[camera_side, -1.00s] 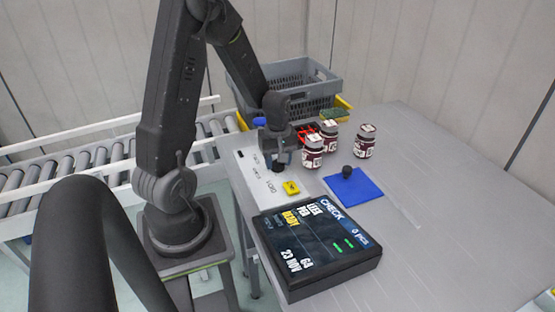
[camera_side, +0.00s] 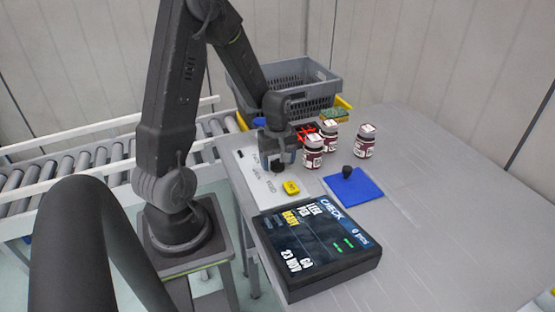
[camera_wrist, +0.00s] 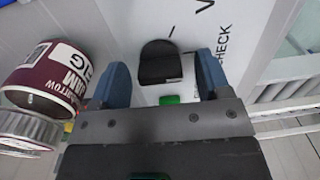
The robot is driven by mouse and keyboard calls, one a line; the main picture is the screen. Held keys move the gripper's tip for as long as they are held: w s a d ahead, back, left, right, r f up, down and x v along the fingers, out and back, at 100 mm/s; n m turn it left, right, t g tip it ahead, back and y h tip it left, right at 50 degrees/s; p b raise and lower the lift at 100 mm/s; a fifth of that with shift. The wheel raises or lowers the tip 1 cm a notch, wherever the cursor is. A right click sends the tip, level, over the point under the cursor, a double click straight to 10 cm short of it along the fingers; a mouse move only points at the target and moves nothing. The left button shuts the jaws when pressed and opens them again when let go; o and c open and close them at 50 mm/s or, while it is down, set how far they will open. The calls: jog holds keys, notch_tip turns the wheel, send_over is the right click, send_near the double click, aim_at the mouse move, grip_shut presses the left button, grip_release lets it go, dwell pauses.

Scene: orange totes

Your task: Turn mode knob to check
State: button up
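The mode knob (camera_wrist: 160,62) is a black round knob with a flat front, on a white panel (camera_wrist: 215,22) with printed marks; "CHECK" is readable in the wrist view. My gripper (camera_wrist: 161,79) is open, its two blue fingers on either side of the knob's near edge with gaps showing. In the side view my gripper (camera_side: 277,158) is low over the panel (camera_side: 247,176), with the dark knob (camera_side: 278,166) between its fingers. Whether the fingers touch it cannot be told. A display (camera_side: 318,248) shows "CHECK" along its top.
A yellow button block (camera_side: 291,188) sits on the panel. Several dark red jars (camera_side: 313,152) stand close to the right of my gripper. A blue pad (camera_side: 354,188) with a black-knobbed piece (camera_side: 347,172) lies nearby. A grey crate (camera_side: 310,88) stands behind. The table's right side is clear.

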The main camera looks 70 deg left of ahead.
aim_at(278, 160)
jog(key=shift+r, duration=0.1)
notch_tip(278, 160, up, 14)
dwell(0.5)
jog(key=shift+f, duration=0.2)
jog(key=s+d+r+m+t, duration=0.2)
jog(key=d+m, duration=0.4)
jog(key=d, duration=0.1)
jog(key=s+d+r+m+t, duration=0.1)
jog(key=s+d+r+m, duration=0.2)
jog(key=d+m, duration=0.3)
jog(key=s+d+r+m+t, duration=0.2)
jog(key=s+d+r+m, duration=0.1)
jog(key=d+m, duration=0.3)
jog(key=shift+d+t, duration=0.3)
jog(key=shift+d, duration=0.6)
jog(key=shift+s, duration=0.1)
